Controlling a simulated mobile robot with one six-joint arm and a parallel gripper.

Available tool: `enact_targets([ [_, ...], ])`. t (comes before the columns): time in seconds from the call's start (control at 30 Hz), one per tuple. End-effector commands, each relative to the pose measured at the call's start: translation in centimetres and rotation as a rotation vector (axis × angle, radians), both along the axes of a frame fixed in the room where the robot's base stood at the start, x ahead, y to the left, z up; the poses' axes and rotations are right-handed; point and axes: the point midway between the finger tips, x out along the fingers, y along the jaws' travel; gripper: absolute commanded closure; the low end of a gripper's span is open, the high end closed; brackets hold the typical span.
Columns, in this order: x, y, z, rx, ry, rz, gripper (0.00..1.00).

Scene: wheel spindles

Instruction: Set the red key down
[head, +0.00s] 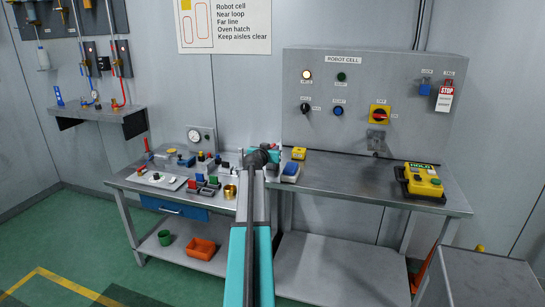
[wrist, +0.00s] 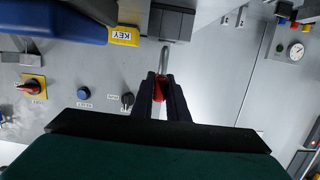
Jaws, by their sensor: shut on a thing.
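In the wrist view, my gripper (wrist: 160,84) is shut on the red key (wrist: 158,93). Only a bit of its red part shows between the dark fingers, and a thin grey metal shaft sticks out beyond the fingertips. A yellow block marked KEY (wrist: 124,36) lies close by, apart from the key. In the head view, a small yellow block (head: 299,153) sits on the bench just right of my wrist. My arm hides the fingers and the key there.
The bench (head: 330,172) has free room right of the blue and yellow item (head: 290,172). A yellow control box (head: 424,181) lies at its right end. Small parts crowd the left bench, with a gauge (head: 201,138) behind. The switch panel (head: 350,80) rises behind.

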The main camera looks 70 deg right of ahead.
Motion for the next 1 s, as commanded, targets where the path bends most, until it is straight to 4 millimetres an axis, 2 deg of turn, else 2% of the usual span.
enact_targets([
  [0.4, 0.1, 0.1, -3.3, 0.001, 0.001, 0.002, 1.0],
  [0.93, 0.1, 0.1, -3.7, 0.0, 0.001, 0.002, 1.0],
  [0.97, 0.1, 0.1, -3.6, 0.001, 0.001, 0.002, 0.83],
  [1.0, 0.1, 0.1, -3.6, 0.001, 0.001, 0.002, 0.76],
])
